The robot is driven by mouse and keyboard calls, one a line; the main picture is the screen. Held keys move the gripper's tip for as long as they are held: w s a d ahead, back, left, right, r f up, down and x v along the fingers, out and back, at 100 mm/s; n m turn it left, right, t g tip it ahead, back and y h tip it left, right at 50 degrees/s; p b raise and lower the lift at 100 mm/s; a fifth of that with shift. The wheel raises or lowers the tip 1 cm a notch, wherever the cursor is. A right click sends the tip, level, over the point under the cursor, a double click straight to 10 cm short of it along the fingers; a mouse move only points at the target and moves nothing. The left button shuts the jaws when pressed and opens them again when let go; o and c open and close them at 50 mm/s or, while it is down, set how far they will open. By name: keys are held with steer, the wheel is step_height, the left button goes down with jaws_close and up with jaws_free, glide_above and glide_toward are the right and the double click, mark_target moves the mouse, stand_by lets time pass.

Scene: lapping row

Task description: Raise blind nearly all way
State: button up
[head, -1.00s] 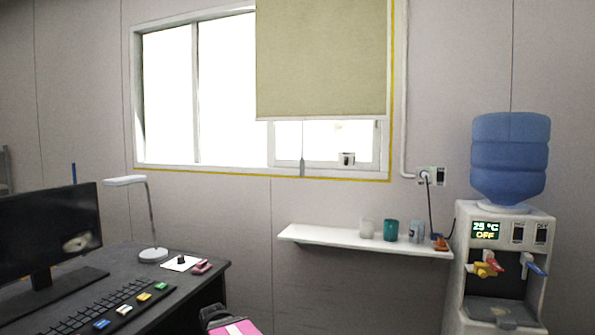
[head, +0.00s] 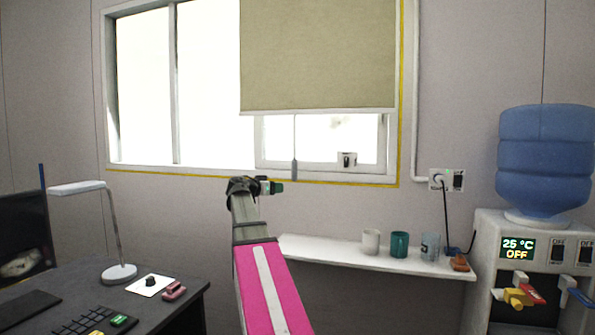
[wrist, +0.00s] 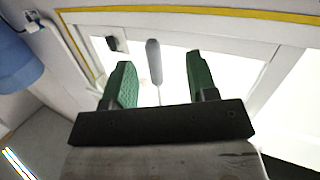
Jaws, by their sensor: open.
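The olive-beige roller blind (head: 318,55) hangs over the right part of the window, its pale bottom bar (head: 318,111) above the sill and bright glass below it. A thin cord drops from the bar to a grey pull (head: 294,169). My gripper (head: 278,187) is just below and left of the pull in the head view. In the wrist view my gripper (wrist: 160,82) is open, with two green fingers apart. The grey pull (wrist: 154,62) appears between and beyond the fingertips, with no visible contact.
A white shelf (head: 340,256) below the window holds several cups. A water dispenser (head: 530,255) stands at the right, near a wall socket (head: 446,180). A desk (head: 185,300) with a lamp (head: 110,225) is at the lower left.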

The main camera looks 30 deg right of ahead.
step_height(320, 180, up, 6)
steer(key=d+m+h, duration=0.2)
steer(key=x, duration=1)
steer(key=shift+s+d+g, duration=0.3)
steer(key=shift+d, duration=0.1)
steer(key=shift+c, duration=0.3)
jaws_close()
